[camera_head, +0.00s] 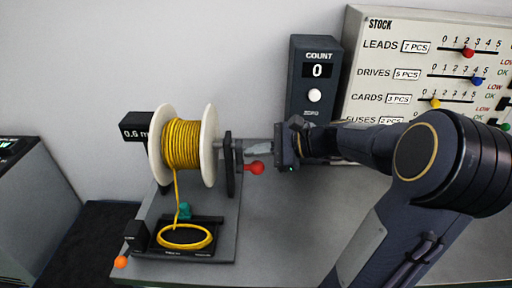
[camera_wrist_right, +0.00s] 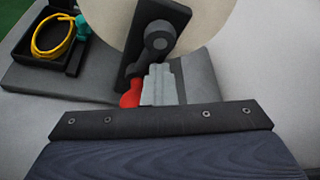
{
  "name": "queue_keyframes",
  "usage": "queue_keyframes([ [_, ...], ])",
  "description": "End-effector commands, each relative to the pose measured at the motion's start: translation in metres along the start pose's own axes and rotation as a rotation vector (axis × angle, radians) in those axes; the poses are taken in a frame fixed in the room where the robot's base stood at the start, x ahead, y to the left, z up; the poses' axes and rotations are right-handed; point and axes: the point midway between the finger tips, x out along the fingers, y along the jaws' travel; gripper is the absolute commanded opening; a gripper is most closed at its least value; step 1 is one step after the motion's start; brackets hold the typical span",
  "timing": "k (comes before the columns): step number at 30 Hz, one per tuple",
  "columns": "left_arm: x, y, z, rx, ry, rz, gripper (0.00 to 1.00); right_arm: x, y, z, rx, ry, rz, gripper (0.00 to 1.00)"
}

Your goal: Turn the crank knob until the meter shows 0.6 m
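The meter (camera_head: 134,127) left of the spool reads 0.6 m. The white-flanged spool (camera_head: 209,150) carries yellow cord (camera_head: 182,145), which runs down to a loop in the black tray (camera_head: 208,222). The red crank knob (camera_head: 254,168) is on the spool's right side; it also shows in the right wrist view (camera_wrist_right: 130,93). My right gripper (camera_head: 248,149) is beside the crank, its fingers just above the knob. In the wrist view its fingers (camera_wrist_right: 160,84) look closed together, with the knob close at their left; contact is unclear. My left gripper is out of view.
A counter box (camera_head: 313,95) reading 0 stands behind my right gripper. A stock board (camera_head: 393,75) with sliders leans at the back right. An orange ball handle (camera_head: 121,262) is at the stand's front left. A teal piece (camera_head: 184,211) sits by the tray.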

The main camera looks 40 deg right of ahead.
Motion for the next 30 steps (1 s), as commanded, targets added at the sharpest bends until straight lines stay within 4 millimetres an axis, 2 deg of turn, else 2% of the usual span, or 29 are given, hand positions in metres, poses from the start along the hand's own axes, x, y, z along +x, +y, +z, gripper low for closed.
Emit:
queue_keyframes([
  [6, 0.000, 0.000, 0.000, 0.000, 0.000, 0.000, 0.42, 0.002, 0.003, 0.000, 0.001, -0.001, 0.007, 0.00],
  [12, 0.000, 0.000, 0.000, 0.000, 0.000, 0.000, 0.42, 0.002, 0.003, -0.001, 0.002, -0.001, 0.009, 0.23],
  [23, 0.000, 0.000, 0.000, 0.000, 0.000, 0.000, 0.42, 0.001, 0.003, 0.000, 0.001, -0.002, 0.009, 0.23],
  [26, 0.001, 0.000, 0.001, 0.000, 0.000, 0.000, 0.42, -0.010, 0.002, -0.001, 0.001, -0.001, 0.006, 0.23],
  [30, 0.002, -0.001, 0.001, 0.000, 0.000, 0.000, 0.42, -0.035, 0.001, -0.002, 0.001, 0.002, 0.000, 0.23],
])
